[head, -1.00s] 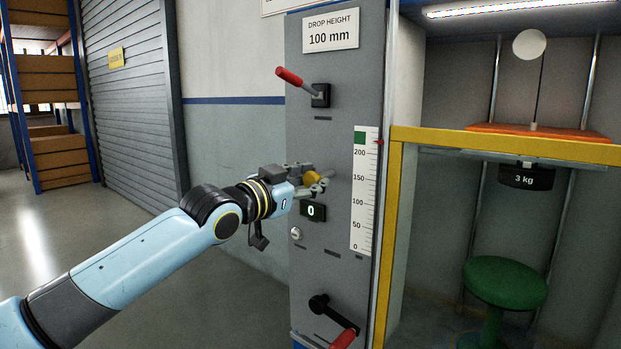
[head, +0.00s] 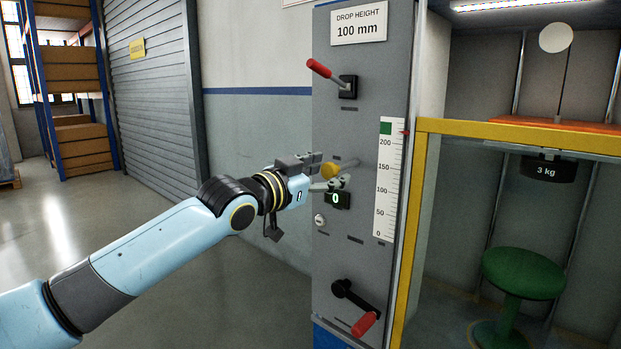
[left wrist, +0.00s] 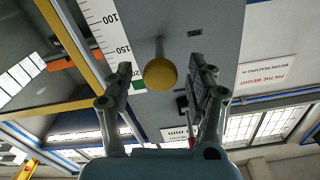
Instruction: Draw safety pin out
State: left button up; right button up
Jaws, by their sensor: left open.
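The safety pin has a round yellow knob (head: 329,170) on a thin metal shaft that runs to the grey panel (head: 340,260). My left gripper (head: 327,173) is at the knob, with one finger above it and the other below it in the head view. In the left wrist view, the knob (left wrist: 160,74) shows between the two spread fingers of the left gripper (left wrist: 162,66), with gaps on both sides. The left gripper is open and holds nothing. My right gripper is not in view.
The panel bears a red-handled lever (head: 319,69) above, a lit display (head: 335,199) just below the knob, and a red-handled crank (head: 364,323) low down. A scale strip (head: 388,190) and a yellow frame (head: 412,220) stand to the right. A green stool (head: 523,271) is inside the bay.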

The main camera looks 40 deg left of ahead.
pick_arm(q)
jog(key=s, duration=1.1)
jog(key=shift+s+a, duration=0.3)
jog(key=shift+a, duration=0.15)
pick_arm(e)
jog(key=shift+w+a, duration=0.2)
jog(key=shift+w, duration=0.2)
pick_arm(q)
jog(key=shift+f, duration=0.1)
